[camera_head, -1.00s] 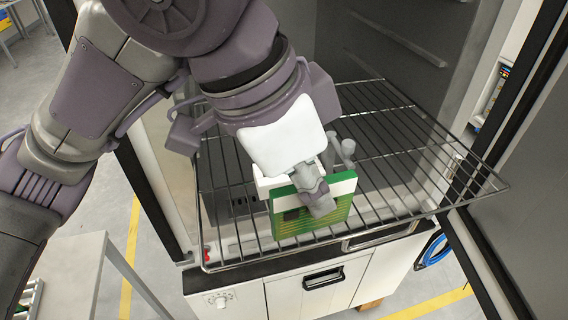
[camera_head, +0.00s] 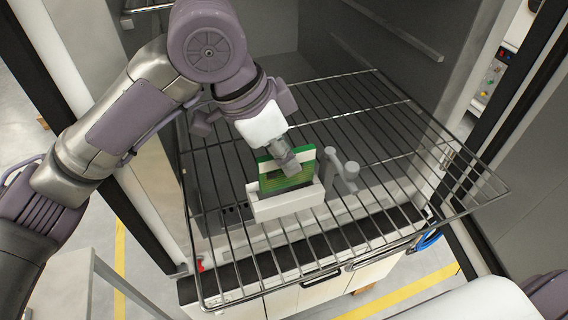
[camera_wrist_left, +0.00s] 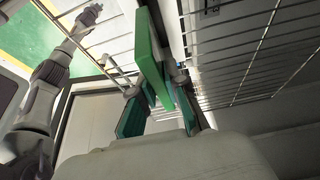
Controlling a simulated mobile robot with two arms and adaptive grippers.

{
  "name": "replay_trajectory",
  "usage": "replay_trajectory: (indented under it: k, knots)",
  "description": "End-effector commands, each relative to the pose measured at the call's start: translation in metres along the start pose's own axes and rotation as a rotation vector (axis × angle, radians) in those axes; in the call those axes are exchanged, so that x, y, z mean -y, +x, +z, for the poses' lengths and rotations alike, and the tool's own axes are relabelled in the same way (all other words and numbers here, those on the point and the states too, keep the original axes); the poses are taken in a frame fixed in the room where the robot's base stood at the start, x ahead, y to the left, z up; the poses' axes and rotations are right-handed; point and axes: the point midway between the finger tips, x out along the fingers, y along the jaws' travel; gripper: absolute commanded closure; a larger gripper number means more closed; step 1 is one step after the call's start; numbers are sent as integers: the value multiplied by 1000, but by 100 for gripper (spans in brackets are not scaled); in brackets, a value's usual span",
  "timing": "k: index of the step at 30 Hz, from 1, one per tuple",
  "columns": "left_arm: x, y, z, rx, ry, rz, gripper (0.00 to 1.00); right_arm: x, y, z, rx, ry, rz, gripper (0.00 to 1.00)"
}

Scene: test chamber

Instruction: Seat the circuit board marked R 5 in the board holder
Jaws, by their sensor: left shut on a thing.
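The green circuit board (camera_head: 283,182) is held upright in my left gripper (camera_head: 288,167), whose fingers are shut on it near its top. The white board holder (camera_head: 285,206) stands on the wire shelf. The holder's front wall hides the lower edge of the board, so I cannot tell whether it is fully down in the slot. No marking on the board is readable. In the left wrist view, a bright green board edge (camera_wrist_left: 151,50) shows between the grey fingers.
The wire shelf (camera_head: 400,146) sticks out from the open chamber. Grey posts (camera_head: 348,172) stand just right of the holder. The chamber's side wall (camera_head: 395,40) and open door (camera_head: 520,190) bound the right. Much of the shelf's right part is free.

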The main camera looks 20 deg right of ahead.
Motion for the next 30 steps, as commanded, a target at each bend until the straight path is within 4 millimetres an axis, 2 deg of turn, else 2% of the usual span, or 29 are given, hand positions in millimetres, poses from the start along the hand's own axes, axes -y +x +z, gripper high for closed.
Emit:
replay_trajectory:
  k: [5,8,13,23,24,27,28,30]
  knots:
    - [8,10,3,1,1,2,100,-3,-6,-19,-27,0,4,60]
    - [7,23,9,1,-1,3,100,-4,-12,-24,-36,0,5,60]
    - [7,40,16,0,1,2,100,-3,-17,-22,-32,1,4,60]
    - [8,44,17,0,1,0,100,-1,-16,-14,-20,1,1,60]
    - [8,44,18,0,1,0,86,-1,-16,-14,-20,1,1,60]
    - [8,44,18,0,1,0,69,-1,-16,-14,-20,1,0,60]
    - [8,44,18,0,1,0,64,0,-16,-14,-20,1,0,60]
    - [8,44,18,0,1,0,62,0,-16,-14,-20,1,0,60]
